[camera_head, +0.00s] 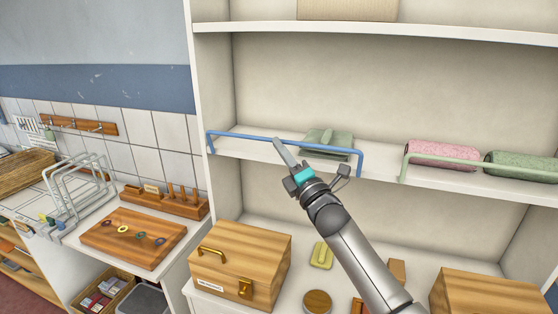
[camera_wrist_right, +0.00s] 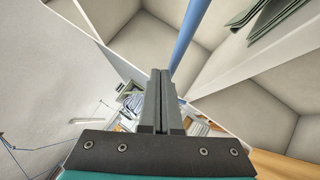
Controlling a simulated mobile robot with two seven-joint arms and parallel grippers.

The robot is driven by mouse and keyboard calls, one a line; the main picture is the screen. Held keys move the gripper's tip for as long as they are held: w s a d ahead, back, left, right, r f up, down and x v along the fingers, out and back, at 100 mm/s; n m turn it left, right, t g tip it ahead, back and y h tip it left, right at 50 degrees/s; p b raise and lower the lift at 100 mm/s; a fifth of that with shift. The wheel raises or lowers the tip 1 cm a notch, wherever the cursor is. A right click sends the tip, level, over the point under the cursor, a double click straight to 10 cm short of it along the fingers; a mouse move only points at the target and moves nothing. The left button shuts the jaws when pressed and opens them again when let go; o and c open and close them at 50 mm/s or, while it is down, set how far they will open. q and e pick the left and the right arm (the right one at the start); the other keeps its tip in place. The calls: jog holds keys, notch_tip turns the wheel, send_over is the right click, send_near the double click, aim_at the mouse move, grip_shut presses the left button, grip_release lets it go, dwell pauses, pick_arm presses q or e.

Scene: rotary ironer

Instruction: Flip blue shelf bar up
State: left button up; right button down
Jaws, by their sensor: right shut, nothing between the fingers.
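The blue shelf bar (camera_head: 240,137) runs along the front of the middle shelf, at its left part. Its short ends run down to the shelf's front edge. A folded green cloth (camera_head: 328,139) lies on the shelf behind it. My right gripper (camera_head: 278,142) is shut and empty, its tips overlapping the bar left of its middle; I cannot tell if they touch. In the right wrist view the bar (camera_wrist_right: 188,42) passes upward just right of the shut fingertips (camera_wrist_right: 162,74). My left gripper is not in view.
A pale green bar (camera_head: 470,167) fronts rolled pink (camera_head: 443,152) and green towels on the right. Below stand a wooden box (camera_head: 240,262) and another at right (camera_head: 490,292). The upper shelf (camera_head: 450,35) hangs above; the space between is mostly clear.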

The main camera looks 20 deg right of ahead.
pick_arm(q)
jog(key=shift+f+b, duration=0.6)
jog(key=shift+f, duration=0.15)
pick_arm(e)
jog(key=shift+w+d+r, duration=0.55)
jog(key=shift+w+r, duration=0.05)
jog(key=shift+w, duration=0.25)
jog(key=shift+w+d, duration=0.1)
